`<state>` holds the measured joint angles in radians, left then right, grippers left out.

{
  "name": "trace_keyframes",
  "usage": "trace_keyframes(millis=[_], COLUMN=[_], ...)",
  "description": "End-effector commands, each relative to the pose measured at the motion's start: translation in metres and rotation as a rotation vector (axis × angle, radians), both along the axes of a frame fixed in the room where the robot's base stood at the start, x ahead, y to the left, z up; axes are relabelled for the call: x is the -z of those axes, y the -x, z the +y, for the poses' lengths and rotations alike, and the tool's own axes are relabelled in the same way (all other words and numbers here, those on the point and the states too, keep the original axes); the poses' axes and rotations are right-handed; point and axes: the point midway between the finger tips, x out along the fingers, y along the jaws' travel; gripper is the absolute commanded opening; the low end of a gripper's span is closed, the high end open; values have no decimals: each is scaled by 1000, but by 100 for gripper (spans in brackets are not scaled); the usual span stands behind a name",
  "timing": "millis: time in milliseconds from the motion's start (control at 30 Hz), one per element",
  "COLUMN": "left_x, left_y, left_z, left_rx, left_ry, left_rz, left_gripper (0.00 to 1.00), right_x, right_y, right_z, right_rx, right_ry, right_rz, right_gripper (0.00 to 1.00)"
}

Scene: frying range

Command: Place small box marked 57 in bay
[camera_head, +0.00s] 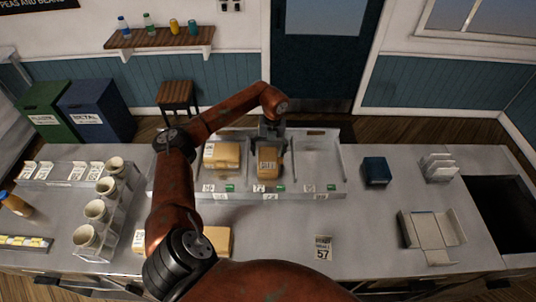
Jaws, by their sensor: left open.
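A small tan box (268,164) with a white label stands in the middle bay of the metal rack (325,180). I cannot read a number on it. My left gripper (271,139) is open at the far upper edge of this box; I cannot tell if it touches. A wider tan box (222,155) lies in the left bay. The right bay is empty. Another tan box (218,240) lies on the counter before the rack, partly hidden by my left arm. A ticket marked 57 (323,248) lies on the counter. My right gripper is out of view.
Cups in a clear holder (96,210) stand left of my arm. A dark blue box (376,171), a white holder (438,167) and an open carton (432,230) stand on the right. The counter (360,270) is clear around the ticket.

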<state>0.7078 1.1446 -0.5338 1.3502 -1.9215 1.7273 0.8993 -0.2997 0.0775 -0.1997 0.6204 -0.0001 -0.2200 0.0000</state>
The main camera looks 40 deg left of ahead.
Motion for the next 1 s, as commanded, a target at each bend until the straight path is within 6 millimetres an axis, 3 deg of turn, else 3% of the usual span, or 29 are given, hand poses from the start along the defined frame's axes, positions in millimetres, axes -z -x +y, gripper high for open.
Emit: trace_keyframes(millis=[300,500,700,1000], left_x=[-65,-95,-105,-106], left_y=[-5,-6,-5,-5], left_z=[-4,-6,-7,-7], left_rx=[-1,-1,-1,-1], left_ry=[-3,-1,0,0], left_rz=[-3,-2,1,1], left_gripper=[74,74,74,74], right_x=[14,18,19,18], right_y=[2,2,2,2], right_z=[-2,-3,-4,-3], right_rx=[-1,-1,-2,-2], right_ry=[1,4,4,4], right_rz=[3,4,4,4], right_gripper=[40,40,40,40])
